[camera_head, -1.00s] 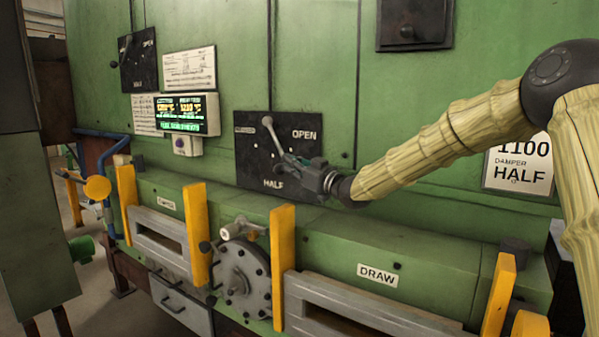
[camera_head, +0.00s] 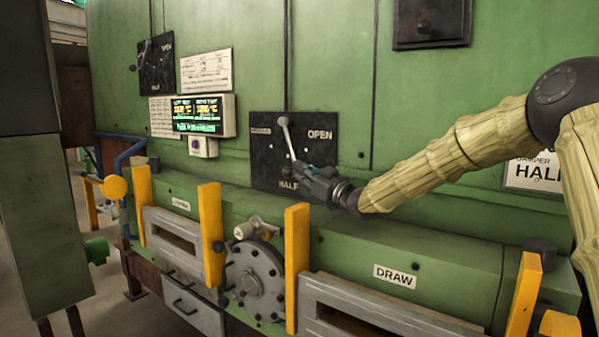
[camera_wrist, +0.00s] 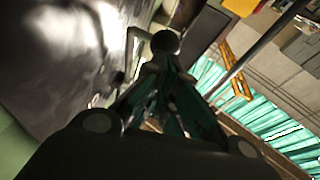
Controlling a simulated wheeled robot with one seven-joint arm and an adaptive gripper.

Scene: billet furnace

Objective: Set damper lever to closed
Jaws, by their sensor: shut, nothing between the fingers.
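The damper lever (camera_head: 288,138) has a pale round knob and a thin shaft. It stands on a black plate (camera_head: 263,165) marked OPEN at right and HALF at the bottom; a small label at upper left is unreadable. The lever points up, leaning slightly left. My gripper (camera_head: 299,168) is shut and empty, its tips by the lower shaft; contact cannot be told. The gripper covers part of the plate and the lever's base. In the wrist view, my gripper's fingers (camera_wrist: 165,72) converge just below a dark round knob (camera_wrist: 165,42), which looks like the lever's end.
A second black plate (camera_head: 157,66) with a small lever is at upper left. A lit display box (camera_head: 203,115) hangs left of the damper plate. Below, a green ledge (camera_head: 350,235), yellow posts (camera_head: 298,268) and a round flange (camera_head: 255,282) jut out.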

